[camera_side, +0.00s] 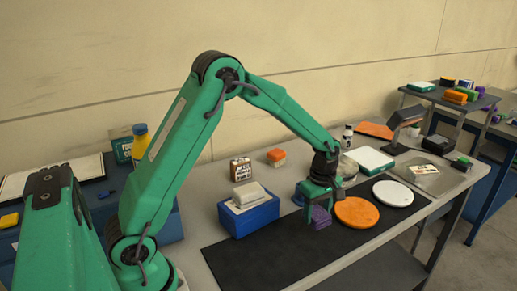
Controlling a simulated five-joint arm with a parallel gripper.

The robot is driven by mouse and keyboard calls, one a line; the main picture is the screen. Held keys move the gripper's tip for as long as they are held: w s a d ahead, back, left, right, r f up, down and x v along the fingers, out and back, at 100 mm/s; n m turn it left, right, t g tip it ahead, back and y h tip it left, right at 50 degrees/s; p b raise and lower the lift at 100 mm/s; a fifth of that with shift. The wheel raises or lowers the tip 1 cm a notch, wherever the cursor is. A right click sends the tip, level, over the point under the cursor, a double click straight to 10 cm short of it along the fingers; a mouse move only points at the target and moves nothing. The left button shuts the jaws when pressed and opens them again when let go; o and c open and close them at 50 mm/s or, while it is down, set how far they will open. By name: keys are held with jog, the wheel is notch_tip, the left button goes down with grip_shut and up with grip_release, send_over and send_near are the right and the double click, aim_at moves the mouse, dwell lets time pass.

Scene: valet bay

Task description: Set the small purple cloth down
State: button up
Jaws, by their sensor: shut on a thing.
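The small purple cloth (320,217) is held in my gripper (318,206), which points down over the black mat (270,256). My gripper is shut on the cloth. The cloth hangs just below the jaws, and its upper part is hidden by them. I cannot tell whether its lower edge touches the mat. An orange round pad (357,212) is just to the right of the cloth.
A white round pad (393,193) lies farther right. A blue box (248,215) with a pale block on top stands left of my gripper. The mat's front left is bare.

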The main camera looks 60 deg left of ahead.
aim_at(316, 221)
jog(key=shift+f, duration=2)
jog(key=o, duration=1)
jog(key=shift+f, duration=0.1)
jog(key=shift+c, duration=0.2)
notch_tip(316, 221, up, 12)
jog(key=shift+r, duration=0.1)
